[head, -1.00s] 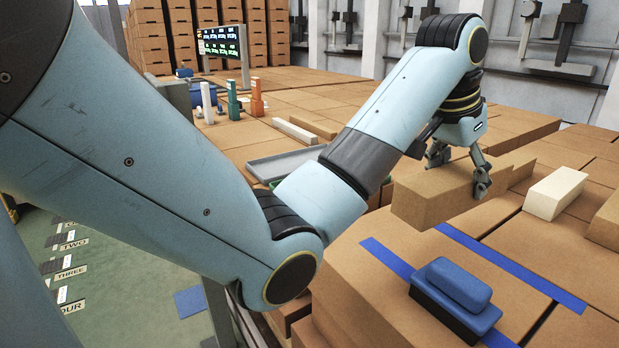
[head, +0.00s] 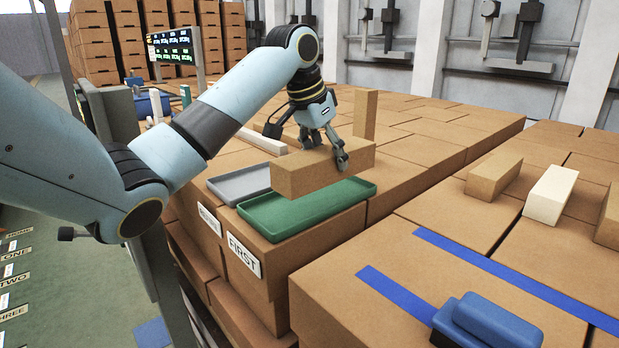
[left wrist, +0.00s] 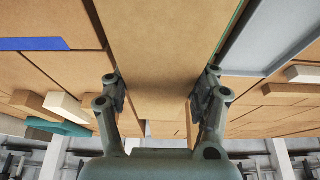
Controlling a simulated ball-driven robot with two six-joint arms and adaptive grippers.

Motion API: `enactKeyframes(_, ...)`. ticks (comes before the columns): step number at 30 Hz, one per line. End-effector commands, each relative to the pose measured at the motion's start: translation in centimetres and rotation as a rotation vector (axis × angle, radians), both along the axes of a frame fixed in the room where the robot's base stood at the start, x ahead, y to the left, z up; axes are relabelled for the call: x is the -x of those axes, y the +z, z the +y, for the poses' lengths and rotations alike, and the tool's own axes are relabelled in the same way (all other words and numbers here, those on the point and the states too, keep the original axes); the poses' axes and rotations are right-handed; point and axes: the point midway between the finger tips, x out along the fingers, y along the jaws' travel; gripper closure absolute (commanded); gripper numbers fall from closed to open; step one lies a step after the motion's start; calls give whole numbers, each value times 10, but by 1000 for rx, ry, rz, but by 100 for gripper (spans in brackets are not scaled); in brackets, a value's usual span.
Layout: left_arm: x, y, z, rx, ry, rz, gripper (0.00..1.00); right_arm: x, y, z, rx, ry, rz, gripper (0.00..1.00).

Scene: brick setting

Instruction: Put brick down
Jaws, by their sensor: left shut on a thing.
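A long tan brick (head: 315,172) is held in my left gripper (head: 325,148), lying level above the green tray (head: 345,192). Its lower side looks close to the tray; I cannot tell whether it touches. In the left wrist view the brick (left wrist: 155,50) fills the middle, with the two fingers of my left gripper (left wrist: 160,95) on either side of it. The green tray rests on a box stack with a FIRST label (head: 244,258). My right gripper is not in view.
A grey tray (head: 238,184) lies just left of the green one. An upright tan brick (head: 365,114) stands behind the held brick. Tan and white bricks (head: 550,194) lie at the right. A blue block (head: 488,322) and blue tape strips (head: 520,278) are at the front right.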

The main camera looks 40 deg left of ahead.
Motion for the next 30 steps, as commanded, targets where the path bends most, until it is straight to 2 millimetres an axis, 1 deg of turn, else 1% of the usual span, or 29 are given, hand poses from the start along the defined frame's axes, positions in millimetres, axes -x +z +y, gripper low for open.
enactKeyframes(1,4,-4,11,-4,2,2,97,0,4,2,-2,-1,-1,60)
enactKeyframes(3,8,-10,21,-3,1,0,97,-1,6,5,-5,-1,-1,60)
enactKeyframes(7,11,-19,32,0,0,-2,97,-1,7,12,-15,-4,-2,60)
enactKeyframes(11,13,-27,34,3,-1,-1,97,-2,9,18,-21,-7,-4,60)
enactKeyframes(15,13,-48,33,3,0,-1,97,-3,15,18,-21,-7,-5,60)
enactKeyframes(18,12,-58,34,2,-1,-3,97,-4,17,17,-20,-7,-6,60)
enactKeyframes(29,12,-63,34,0,-1,-4,97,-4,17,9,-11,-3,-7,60)
enactKeyframes(30,13,-65,34,1,-1,-1,38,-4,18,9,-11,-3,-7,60)
